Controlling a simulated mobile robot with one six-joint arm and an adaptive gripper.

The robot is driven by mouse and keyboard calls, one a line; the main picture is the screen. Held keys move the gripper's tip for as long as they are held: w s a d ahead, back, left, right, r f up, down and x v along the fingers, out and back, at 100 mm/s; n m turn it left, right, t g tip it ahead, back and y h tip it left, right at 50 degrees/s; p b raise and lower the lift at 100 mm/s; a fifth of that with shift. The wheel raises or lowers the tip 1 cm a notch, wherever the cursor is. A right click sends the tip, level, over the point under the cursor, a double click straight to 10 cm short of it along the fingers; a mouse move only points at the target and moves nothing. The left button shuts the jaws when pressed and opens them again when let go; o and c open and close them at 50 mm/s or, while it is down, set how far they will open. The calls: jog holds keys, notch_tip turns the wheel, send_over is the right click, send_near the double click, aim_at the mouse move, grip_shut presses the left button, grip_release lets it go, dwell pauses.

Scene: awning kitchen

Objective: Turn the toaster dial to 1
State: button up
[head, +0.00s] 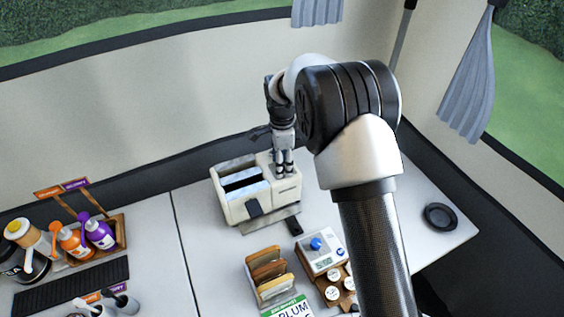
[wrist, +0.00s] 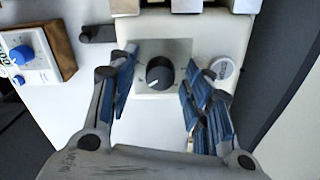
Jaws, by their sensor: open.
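The cream toaster (head: 238,206) stands on the white table, with two slots on top. Its side faces my wrist camera. In the wrist view the black toaster dial (wrist: 160,73) sits on a grey plate, with a light pointer mark towards its lower left. A round silver button (wrist: 222,68) is right of it. My gripper (wrist: 160,92) is open, with one blue-padded finger on each side of the dial and apart from it. The dial's numbers are too small to read. In the head view my gripper (head: 284,172) points down at the toaster's far right end, and the dial is hidden.
A timer with a blue knob (head: 317,244) and a rack of toast (head: 268,272) stand in front of the toaster. Orange and purple bottles (head: 98,233) are at left. A black round dish (head: 440,216) lies at right. The wall is close behind.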

jog(key=shift+c, duration=0.6)
jog(key=c, duration=1)
jog(key=shift+o, duration=0.2)
